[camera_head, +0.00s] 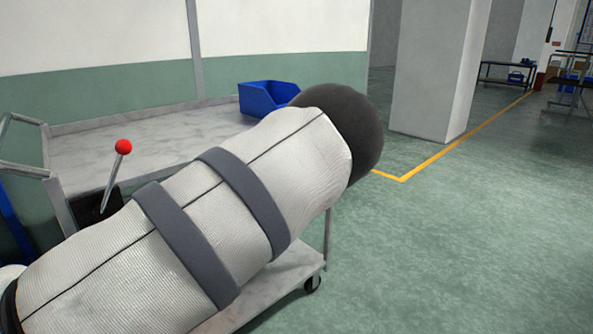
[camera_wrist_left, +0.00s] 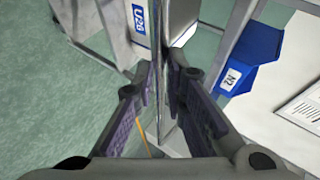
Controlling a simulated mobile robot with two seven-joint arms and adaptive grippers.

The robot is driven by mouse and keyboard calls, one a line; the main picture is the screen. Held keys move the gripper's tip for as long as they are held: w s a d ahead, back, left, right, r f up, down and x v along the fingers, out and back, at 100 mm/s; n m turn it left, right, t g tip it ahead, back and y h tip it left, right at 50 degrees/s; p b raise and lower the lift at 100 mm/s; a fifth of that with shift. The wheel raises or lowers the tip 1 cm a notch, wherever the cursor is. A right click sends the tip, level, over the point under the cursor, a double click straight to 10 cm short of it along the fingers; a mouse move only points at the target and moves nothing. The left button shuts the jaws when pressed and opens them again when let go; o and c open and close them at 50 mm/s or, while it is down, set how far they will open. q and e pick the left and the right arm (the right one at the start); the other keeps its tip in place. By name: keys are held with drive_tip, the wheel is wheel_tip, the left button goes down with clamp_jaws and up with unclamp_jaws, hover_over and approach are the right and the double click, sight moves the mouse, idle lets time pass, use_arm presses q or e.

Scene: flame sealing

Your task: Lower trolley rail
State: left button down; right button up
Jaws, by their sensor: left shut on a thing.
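The trolley (camera_head: 95,150) stands at the left in the head view, with a pale marbled top and a raised edge. My left arm, in a pale sleeve with grey straps, crosses in front of it and hides much of its near side. In the left wrist view my left gripper (camera_wrist_left: 163,78) is shut on a thin shiny metal rail (camera_wrist_left: 164,100), one finger on each side. The gripper itself is hidden in the head view. A lever with a red knob (camera_head: 123,147) rises slanted by the trolley's left end. My right gripper is not in view.
A blue bin (camera_head: 264,99) sits on the trolley top; it shows in the wrist view with an N2 label (camera_wrist_left: 232,77). A lower shelf and caster (camera_head: 312,284) show beneath my arm. A white pillar (camera_head: 437,70) stands behind. The green floor (camera_head: 480,240) at right is clear.

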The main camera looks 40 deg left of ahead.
use_arm(q)
drive_tip(key=c, duration=1.6)
unclamp_jaws()
drive_tip(key=v, duration=1.2)
drive_tip(key=shift+c, duration=0.3)
